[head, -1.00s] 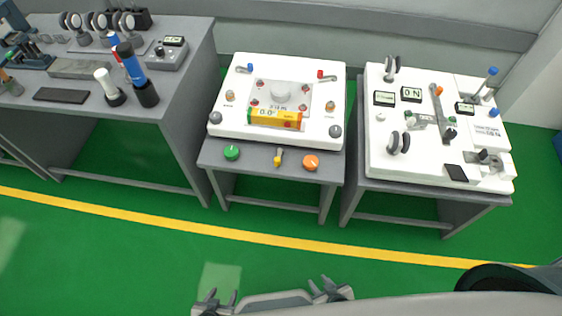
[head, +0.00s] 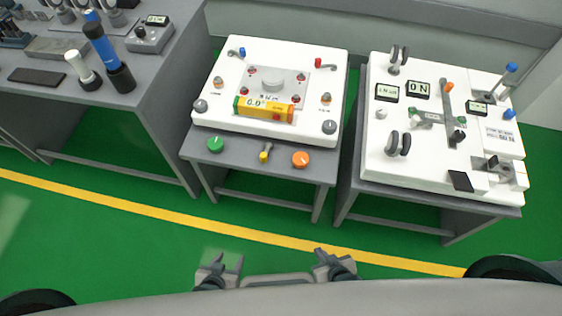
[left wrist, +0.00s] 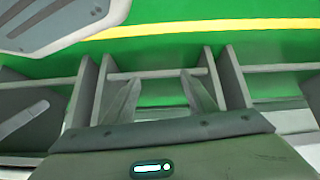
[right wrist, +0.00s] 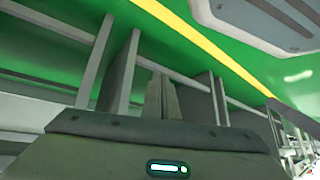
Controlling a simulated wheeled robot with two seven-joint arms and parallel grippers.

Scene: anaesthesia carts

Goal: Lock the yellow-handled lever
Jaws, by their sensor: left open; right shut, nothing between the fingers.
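The yellow-handled lever (head: 265,153) is a small lever on the front ledge of the middle cart (head: 262,169). It sits between a green knob (head: 215,144) and an orange knob (head: 300,159), its yellow end toward me. It is too small to tell its locking state. My left gripper (head: 226,265) is open and empty, low over the floor in front of the cart; its spread fingers show in the left wrist view (left wrist: 163,92). My right gripper (head: 328,259) is shut and empty, also well short of the cart; its fingers are together in the right wrist view (right wrist: 162,92).
A white panel (head: 233,63) with a yellow display bar (head: 264,109) tops the middle cart. A right cart (head: 440,190) carries displays and clamps. A left bench (head: 165,70) holds blue and white cylinders. Green floor with a yellow line (head: 240,229) lies clear between me and the carts.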

